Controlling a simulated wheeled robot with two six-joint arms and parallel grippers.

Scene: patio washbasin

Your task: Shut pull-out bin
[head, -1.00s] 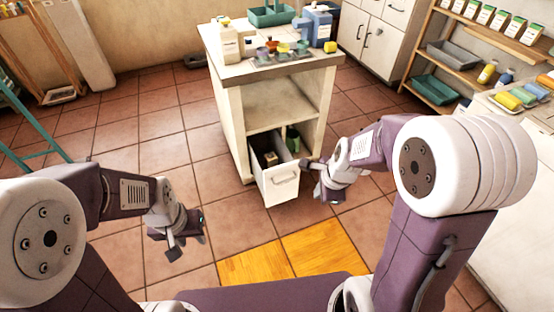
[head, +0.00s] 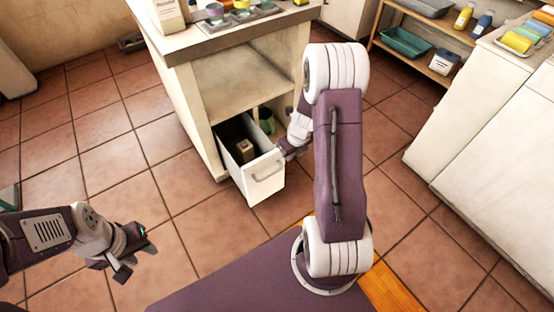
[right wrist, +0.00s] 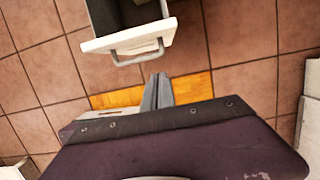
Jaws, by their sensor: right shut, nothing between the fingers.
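The pull-out bin (head: 265,178) stands out from the lower part of the washstand, its white front panel facing me. It has a bar handle (head: 268,170), and a small brown box (head: 245,150) sits inside. In the right wrist view the bin front (right wrist: 128,36) and handle (right wrist: 137,55) are near the top. My right gripper (head: 284,148) is shut and empty beside the bin's right edge; in the right wrist view its fingertips (right wrist: 157,78) lie just below the handle, and contact cannot be told. My left gripper (head: 138,262) is over the floor at lower left, fingers apart, empty.
The washstand (head: 190,110) has an open shelf above the bin and trays on top. A green bottle (head: 266,120) stands beside the bin inside it. White cabinets (head: 480,150) are at right. Tiled floor left of the bin is free.

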